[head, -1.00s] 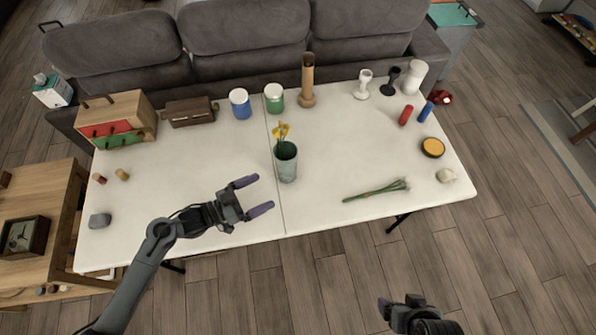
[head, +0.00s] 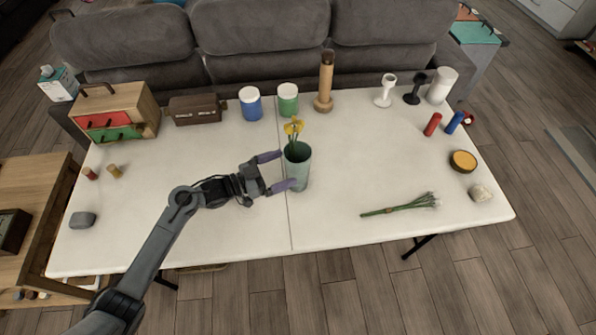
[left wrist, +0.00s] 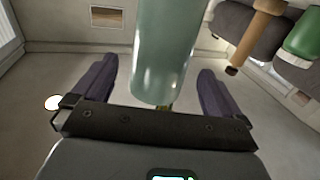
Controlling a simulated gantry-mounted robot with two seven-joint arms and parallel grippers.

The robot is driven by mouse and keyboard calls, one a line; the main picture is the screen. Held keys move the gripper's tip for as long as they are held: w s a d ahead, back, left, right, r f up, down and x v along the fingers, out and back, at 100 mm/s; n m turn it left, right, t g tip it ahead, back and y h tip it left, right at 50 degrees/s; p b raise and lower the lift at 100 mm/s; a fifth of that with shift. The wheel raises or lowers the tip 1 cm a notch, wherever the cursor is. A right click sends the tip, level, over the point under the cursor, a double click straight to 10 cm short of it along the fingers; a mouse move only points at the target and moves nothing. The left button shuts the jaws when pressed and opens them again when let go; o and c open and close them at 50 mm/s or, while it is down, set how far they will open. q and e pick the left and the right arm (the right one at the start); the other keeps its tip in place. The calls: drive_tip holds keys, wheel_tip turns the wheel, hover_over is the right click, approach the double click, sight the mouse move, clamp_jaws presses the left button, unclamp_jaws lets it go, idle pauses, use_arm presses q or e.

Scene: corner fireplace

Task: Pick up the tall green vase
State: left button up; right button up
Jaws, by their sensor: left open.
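The tall green vase (head: 299,172) stands upright near the middle of the white table and holds yellow flowers (head: 293,128). My left gripper (head: 281,171) is open at the vase's left side, with its purple fingertips reaching the vase. In the left wrist view the green vase (left wrist: 165,50) is between the two spread fingers of the gripper (left wrist: 158,85), with a visible gap on each side. Whether a finger touches it in the head view I cannot tell. My right gripper is out of view.
Blue-and-white (head: 250,104) and green-and-white jars (head: 288,101) and a wooden cylinder stand (head: 324,85) are behind the vase. A bunch of green stems (head: 400,206) lies to the right. The white table (head: 350,160) is bare around the vase's right side.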

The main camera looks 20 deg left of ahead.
sight(298, 161)
use_arm(q)
drive_tip(key=shift+r+b+x, duration=0.15)
drive_tip(key=shift+b+x, duration=0.15)
drive_tip(key=shift+x, duration=1.1)
drive_tip(key=shift+r+b+x, duration=0.15)
drive_tip(key=shift+b+x, duration=0.15)
drive_tip(key=shift+x, duration=1.15)
drive_tip(key=shift+a, duration=0.1)
drive_tip(key=shift+c, duration=0.3)
drive_tip(key=c, duration=1.2)
drive_tip(key=shift+c, duration=0.6)
drive_tip(key=shift+r, duration=0.1)
